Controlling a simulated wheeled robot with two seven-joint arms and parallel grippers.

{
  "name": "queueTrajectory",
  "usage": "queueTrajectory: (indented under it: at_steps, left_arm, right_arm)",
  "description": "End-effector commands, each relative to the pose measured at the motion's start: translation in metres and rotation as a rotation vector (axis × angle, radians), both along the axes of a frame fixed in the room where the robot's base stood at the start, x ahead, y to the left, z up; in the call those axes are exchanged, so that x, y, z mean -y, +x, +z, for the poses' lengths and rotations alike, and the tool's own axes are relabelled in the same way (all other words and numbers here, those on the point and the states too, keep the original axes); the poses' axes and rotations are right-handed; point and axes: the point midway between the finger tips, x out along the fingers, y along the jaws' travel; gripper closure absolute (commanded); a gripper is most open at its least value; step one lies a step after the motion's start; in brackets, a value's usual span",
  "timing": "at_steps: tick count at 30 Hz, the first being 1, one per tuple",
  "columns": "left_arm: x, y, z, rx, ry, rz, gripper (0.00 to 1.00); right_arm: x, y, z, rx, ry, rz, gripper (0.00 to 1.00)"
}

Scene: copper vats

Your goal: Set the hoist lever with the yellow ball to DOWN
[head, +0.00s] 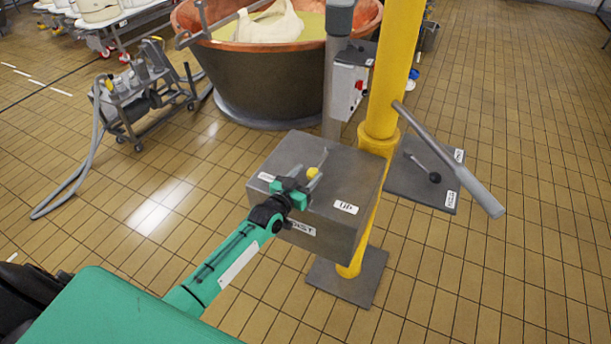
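The hoist box (335,165) is a grey metal box on the yellow post, with a "HOIST" label on its front. An "UP" label (345,207) is on the right of its top. A second label (266,177) is at the left of the top, too small to read. The yellow ball (312,172) of the lever shows above the box top; its stem is hidden by my gripper. My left gripper (304,175) is over the box top, its fingers apart, with the ball near the fingertips. I cannot tell whether they touch it. My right gripper is not in view.
The yellow post (391,75) carries a long grey bar (450,160) slanting right. Behind it a black-ball lever (434,177) stands on a grey plate. A copper vat (270,80) is at the back, a wheeled pump cart (140,95) at left. The tiled floor at right is clear.

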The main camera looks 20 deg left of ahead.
Motion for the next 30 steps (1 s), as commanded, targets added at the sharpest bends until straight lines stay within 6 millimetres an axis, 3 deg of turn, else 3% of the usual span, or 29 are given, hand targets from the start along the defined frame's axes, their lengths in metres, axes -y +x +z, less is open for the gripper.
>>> queueTrajectory:
  at_steps: [7,11,30]
  left_arm:
    - [-0.001,-0.005,-0.002,-0.003,0.001,0.001,0.50]
    - [-0.004,-0.019,-0.004,-0.003,0.000,0.001,0.50]
    - [-0.024,-0.121,-0.003,-0.002,0.000,0.000,0.50]
  right_arm:
    - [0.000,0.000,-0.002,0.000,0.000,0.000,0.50]
    - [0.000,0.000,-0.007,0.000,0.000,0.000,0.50]
    - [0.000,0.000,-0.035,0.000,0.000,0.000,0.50]
